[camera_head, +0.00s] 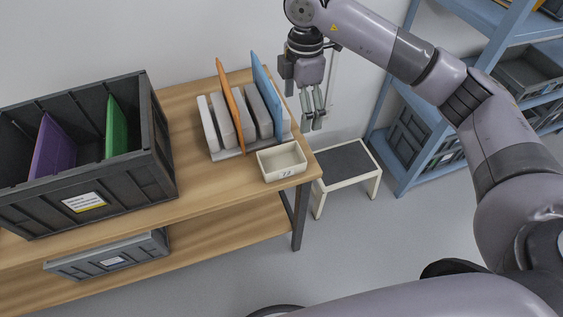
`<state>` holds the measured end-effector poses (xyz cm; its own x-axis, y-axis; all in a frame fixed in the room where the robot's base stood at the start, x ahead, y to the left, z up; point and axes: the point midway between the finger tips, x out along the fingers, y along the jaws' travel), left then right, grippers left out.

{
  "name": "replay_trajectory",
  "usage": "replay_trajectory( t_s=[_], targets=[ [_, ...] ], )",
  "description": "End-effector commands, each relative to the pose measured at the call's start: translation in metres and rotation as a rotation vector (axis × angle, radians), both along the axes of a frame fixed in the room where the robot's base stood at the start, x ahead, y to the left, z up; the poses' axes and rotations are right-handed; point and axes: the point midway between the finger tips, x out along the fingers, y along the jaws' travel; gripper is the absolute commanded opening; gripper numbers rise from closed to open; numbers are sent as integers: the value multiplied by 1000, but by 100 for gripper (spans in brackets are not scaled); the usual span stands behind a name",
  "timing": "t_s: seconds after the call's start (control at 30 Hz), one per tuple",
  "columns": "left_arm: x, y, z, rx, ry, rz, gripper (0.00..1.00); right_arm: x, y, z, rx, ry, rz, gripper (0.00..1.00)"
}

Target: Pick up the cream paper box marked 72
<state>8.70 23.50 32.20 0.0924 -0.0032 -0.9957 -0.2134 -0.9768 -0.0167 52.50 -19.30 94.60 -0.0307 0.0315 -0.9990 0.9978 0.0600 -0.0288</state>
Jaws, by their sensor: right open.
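My right gripper (314,118) hangs from the arm at the upper right, fingers pointing down. It is open and empty, above and beyond the box, near the table's right edge and apart from the box. My left gripper is not in view.
A rack (229,152) with grey slabs, an orange divider (234,105) and a blue divider (267,92) stands right behind the box. A dark crate (160,150) fills the table's left. A step stool (345,160) and blue shelving (402,155) stand right.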

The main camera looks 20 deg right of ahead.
Motion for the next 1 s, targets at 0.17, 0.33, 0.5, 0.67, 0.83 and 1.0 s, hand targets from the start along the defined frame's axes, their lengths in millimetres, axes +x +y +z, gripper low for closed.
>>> replay_trajectory(
  t_s=[0.17,0.33,0.5,0.67,0.83,1.0],
  targets=[
    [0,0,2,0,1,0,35,0,-10,-13,-40,7,-31,88],
    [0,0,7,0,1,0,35,-2,-10,-49,-37,9,-29,88],
    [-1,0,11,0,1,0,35,-3,-9,-85,-35,8,-27,88],
    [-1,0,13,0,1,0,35,-3,-9,-110,-34,6,-27,88],
    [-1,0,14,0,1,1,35,-3,-9,-120,-34,4,-26,88],
    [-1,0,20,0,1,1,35,-4,-7,-141,-34,8,-25,88]
  ],
)
